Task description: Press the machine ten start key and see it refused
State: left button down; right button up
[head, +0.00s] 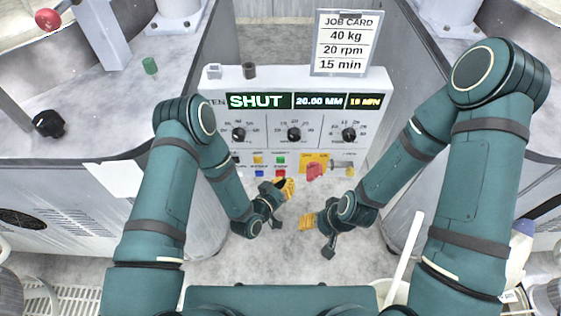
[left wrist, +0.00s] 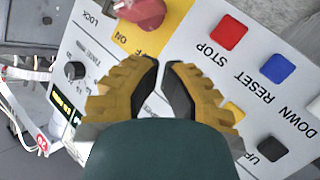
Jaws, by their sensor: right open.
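The white machine panel (head: 215,125) carries a display (head: 259,101) reading SHUT, with a partly covered "...TEN" beside it. Below are a green key (head: 280,159), a red key (head: 281,173) and a yellow key (head: 258,160). In the left wrist view the red STOP key (left wrist: 230,36) and blue RESET key (left wrist: 278,68) show; the green key is not visible, apparently behind a finger. My left gripper (head: 289,186) is just in front of the keys, its yellow fingertips (left wrist: 163,66) nearly together with nothing between. Contact cannot be told. My right gripper (head: 303,221) is open and empty, lower and farther right.
A red rotary switch (head: 314,171) on a yellow plate sits right of the keys. Three black knobs line the panel, the middle one (head: 294,134) included. A job card (head: 345,43) stands on top. Grey machine bodies flank both sides; grey floor lies below the grippers.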

pick_arm(q)
jog(key=shift+w, duration=2.2)
jog(key=shift+w, duration=0.1)
jog(key=shift+w, duration=0.3)
jog(key=shift+w, duration=0.45)
dwell(0.4)
jog(key=shift+s, duration=0.85)
send_near(293, 160)
jog(key=s+d, duration=0.1)
jog(key=s+d+f, duration=0.1)
jog(key=d, duration=0.1)
jog(key=shift+s+f+p, duration=0.1)
jog(key=shift+s+p, duration=0.15)
jog(key=shift+p, duration=0.05)
